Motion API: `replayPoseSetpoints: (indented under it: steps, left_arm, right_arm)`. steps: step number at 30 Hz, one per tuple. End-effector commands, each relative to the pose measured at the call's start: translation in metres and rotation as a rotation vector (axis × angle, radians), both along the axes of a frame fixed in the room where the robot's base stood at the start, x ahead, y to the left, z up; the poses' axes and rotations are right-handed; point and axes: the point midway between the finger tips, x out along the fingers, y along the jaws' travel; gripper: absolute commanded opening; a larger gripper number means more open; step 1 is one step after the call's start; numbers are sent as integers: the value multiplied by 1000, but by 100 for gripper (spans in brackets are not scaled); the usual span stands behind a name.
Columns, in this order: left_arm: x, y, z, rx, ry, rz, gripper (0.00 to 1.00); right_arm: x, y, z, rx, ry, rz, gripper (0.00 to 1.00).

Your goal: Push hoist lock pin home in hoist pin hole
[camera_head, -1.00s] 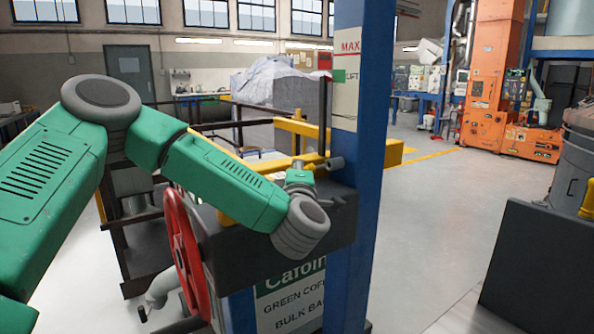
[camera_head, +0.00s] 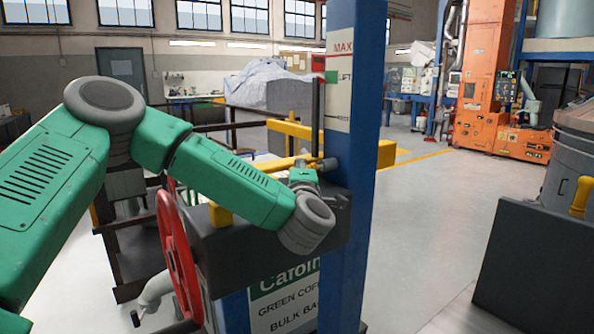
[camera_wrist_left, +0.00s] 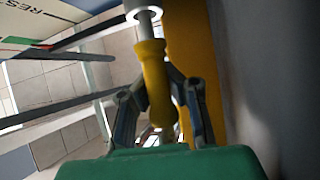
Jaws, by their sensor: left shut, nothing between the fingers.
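The hoist lock pin (camera_wrist_left: 155,80) has a yellow grip and a bright metal shank. In the left wrist view its shank enters a round metal collar (camera_wrist_left: 143,12) at the top, which appears to be the hoist pin hole; a length of shank shows between grip and collar. My left gripper (camera_wrist_left: 162,112) is shut with nothing held, its fingers close around or behind the yellow grip; contact is unclear. In the head view my left gripper (camera_head: 328,184) is beside the blue post, partly hidden by my wrist. The pin cannot be clearly made out there.
The blue post (camera_head: 352,100) carries a MAX lift label. A dark housing (camera_head: 235,240) with a red handwheel (camera_head: 172,250) stands below my left arm. Yellow bars (camera_head: 310,133) cross behind the post. A dark panel (camera_head: 535,265) stands at right; open floor lies between.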

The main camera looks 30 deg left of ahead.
Motion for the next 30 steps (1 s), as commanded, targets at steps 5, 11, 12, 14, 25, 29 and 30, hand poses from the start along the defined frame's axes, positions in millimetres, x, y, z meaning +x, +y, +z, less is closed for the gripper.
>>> replayPoseSetpoints:
  steps: [5,11,12,14,25,29,30]
  left_arm:
    - [5,-2,0,0,0,0,0]
    - [9,-4,0,0,0,-1,0]
    - [10,-4,0,1,1,-1,0]
    - [11,-5,0,0,0,-1,0]
    - [18,-7,0,-1,1,0,21]
    - [18,-7,0,-1,1,0,29]
    - [18,-7,0,-1,1,0,29]
  right_arm:
    - [0,0,-1,0,0,0,41]
    - [0,0,-2,0,0,0,41]
    - [0,0,-2,0,0,0,41]
    - [0,0,-2,0,0,0,41]
    - [0,0,-3,0,0,0,41]
    - [0,0,-3,0,0,0,41]
    - [0,0,-3,0,0,0,41]
